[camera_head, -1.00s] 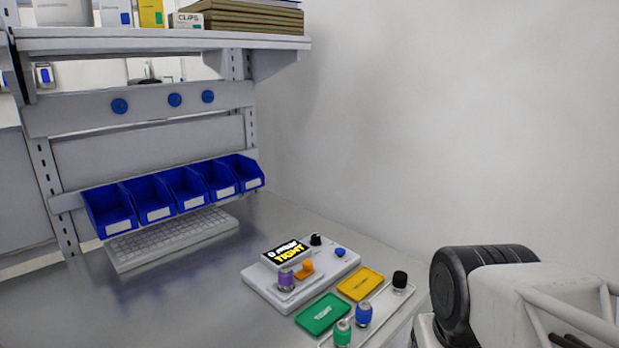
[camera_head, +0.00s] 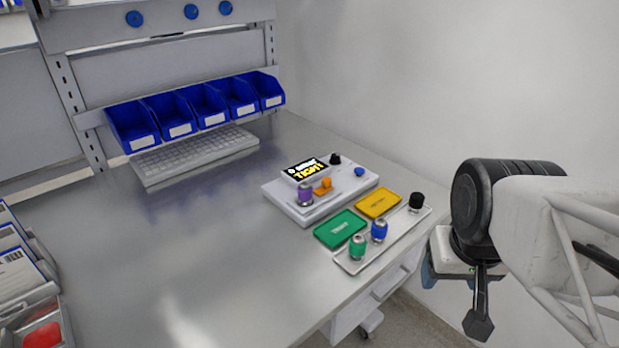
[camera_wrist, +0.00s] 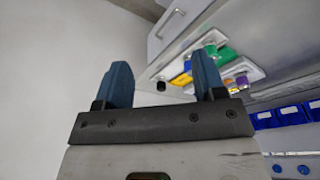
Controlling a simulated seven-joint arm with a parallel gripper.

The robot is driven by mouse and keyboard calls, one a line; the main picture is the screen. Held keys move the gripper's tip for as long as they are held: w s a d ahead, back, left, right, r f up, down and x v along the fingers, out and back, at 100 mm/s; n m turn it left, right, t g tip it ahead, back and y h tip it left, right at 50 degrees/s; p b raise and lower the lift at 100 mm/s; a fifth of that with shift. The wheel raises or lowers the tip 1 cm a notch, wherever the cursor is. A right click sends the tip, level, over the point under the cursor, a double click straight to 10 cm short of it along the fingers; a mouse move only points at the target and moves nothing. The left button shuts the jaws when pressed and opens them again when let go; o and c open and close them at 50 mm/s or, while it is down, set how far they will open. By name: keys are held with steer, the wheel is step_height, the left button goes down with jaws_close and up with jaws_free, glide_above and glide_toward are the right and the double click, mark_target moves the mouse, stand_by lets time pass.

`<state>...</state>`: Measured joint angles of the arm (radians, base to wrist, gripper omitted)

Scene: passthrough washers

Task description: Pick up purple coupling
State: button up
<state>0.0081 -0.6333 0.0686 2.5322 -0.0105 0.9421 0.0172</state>
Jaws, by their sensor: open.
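The purple coupling (camera_head: 305,194) stands upright on the left part of the white test device (camera_head: 292,211), beside a small orange part (camera_head: 324,185). The device's display (camera_head: 305,169) shows yellow text that seems to read "TIGHT". In the wrist view the purple coupling (camera_wrist: 242,82) is small, beyond the right finger. My gripper (camera_wrist: 160,85) is open with nothing between its two blue fingers.
A clear tray (camera_head: 350,266) at the bench's front edge holds a green coupling (camera_head: 357,247), a blue coupling (camera_head: 379,230) and a black one (camera_head: 415,203). A green plate (camera_head: 341,229) and a yellow plate (camera_head: 378,204) lie beside it. Blue bins (camera_head: 208,108) and a keyboard (camera_head: 195,155) are behind. The bench's left middle is clear.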

steer(key=shift+o, duration=0.9)
steer(key=shift+w, duration=0.1)
steer(key=n+g+h, duration=0.2)
steer(key=n+g, duration=0.1)
steer(key=n, duration=1.5)
glide_toward(303, 183)
steer(key=f, duration=0.2)
steer(key=d+f, duration=0.1)
steer(key=f, duration=0.2)
steer(key=shift+s+d, duration=0.15)
steer(key=shift+s, duration=0.05)
